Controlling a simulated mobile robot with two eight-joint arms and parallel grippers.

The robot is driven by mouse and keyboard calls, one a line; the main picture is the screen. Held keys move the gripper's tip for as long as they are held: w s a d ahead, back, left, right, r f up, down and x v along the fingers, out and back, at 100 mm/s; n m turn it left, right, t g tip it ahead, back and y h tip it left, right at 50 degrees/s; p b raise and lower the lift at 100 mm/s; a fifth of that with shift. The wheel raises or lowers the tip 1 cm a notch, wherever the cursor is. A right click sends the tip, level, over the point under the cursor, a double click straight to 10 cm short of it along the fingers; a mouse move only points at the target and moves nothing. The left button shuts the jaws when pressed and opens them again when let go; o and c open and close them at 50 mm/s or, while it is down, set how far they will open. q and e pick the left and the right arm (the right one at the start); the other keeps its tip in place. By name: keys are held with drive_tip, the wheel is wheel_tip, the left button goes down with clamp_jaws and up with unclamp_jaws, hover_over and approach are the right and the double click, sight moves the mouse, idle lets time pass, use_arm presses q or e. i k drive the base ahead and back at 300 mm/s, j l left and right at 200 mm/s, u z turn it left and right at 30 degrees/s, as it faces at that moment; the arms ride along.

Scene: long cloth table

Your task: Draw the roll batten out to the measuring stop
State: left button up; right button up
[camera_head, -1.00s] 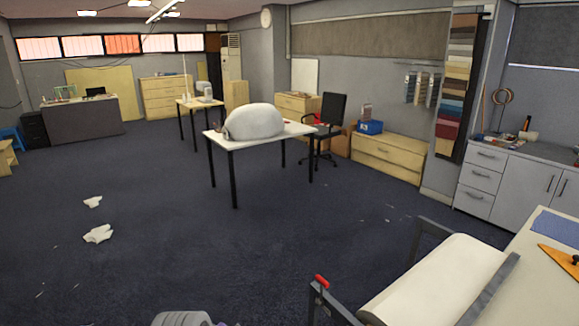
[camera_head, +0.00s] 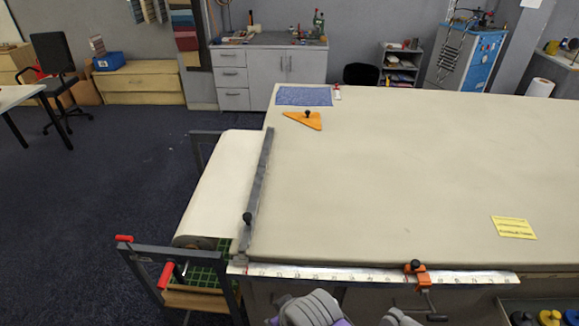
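The roll batten (camera_head: 257,190), a long dark grey bar with a black knob (camera_head: 247,218) near its front end, lies along the left edge of the cloth table (camera_head: 400,180). A pale roll (camera_head: 222,185) sits in a stand just left of it. A measuring rule (camera_head: 340,275) runs along the table's front edge. An orange clamp-like stop (camera_head: 416,272) with a dark knob sits on the rule, well right of the batten. Only grey parts of my arms show at the bottom edge; no gripper fingers are visible.
The roll stand has red handles (camera_head: 166,275). An orange triangular tool (camera_head: 305,120) and a blue mat (camera_head: 304,96) lie at the table's back left. A yellow card (camera_head: 513,228) lies at the right. The tabletop between batten and stop is clear.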

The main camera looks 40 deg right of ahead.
sight(248, 216)
drive_tip(key=z, duration=1)
